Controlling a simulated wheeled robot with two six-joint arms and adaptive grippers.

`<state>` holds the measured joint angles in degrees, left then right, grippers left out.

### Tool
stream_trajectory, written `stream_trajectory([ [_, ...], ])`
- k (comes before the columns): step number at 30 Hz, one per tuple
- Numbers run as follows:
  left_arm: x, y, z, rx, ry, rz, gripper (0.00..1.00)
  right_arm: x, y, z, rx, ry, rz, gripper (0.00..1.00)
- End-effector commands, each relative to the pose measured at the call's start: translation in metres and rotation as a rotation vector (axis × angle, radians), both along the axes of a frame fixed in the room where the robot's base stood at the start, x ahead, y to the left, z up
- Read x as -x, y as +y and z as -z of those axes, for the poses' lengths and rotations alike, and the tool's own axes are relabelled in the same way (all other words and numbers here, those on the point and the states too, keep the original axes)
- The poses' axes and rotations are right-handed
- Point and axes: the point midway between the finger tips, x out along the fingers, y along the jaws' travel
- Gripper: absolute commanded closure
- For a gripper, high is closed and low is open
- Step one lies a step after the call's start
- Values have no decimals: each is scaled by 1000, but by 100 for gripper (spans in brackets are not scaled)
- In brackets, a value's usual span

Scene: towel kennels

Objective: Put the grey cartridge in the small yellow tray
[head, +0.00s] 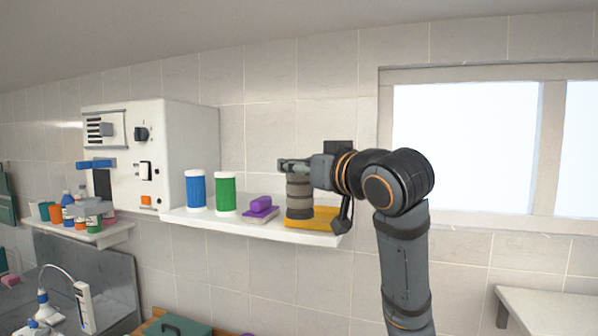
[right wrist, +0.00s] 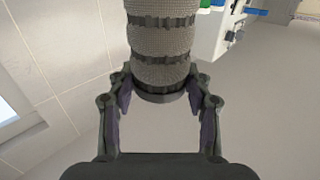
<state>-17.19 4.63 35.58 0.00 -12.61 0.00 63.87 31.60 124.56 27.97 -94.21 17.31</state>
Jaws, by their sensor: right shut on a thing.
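The grey cartridge (head: 299,196) is a ribbed cylinder with dark bands, upright below the fingers of my right gripper (head: 294,166). In the right wrist view the gripper (right wrist: 162,92) is shut on the end of the cartridge (right wrist: 162,42), with a finger on each side. The small yellow tray (head: 322,222) lies at the right end of the white wall shelf. The cartridge's lower end is at the tray's left part; I cannot tell whether it touches the tray floor. My wrist and the cartridge hide part of the tray. My left gripper is not in view.
A white control box (head: 185,150) is further left. A window (head: 465,145) is at the right.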

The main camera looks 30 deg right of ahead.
Motion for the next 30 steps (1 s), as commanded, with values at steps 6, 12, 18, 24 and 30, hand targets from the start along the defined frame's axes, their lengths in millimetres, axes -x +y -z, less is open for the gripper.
stream_trajectory([
  [6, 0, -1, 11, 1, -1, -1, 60, -13, -16, 3, -1, 0, 1, 84],
  [12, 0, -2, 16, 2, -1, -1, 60, -26, -30, 3, 0, 1, 1, 84],
  [18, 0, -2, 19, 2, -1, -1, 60, -38, -45, 3, 0, 1, 1, 84],
  [24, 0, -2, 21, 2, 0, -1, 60, -50, -59, 4, 0, 1, 2, 84],
  [30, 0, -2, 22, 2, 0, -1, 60, -62, -73, 4, -1, 0, 0, 84],
])
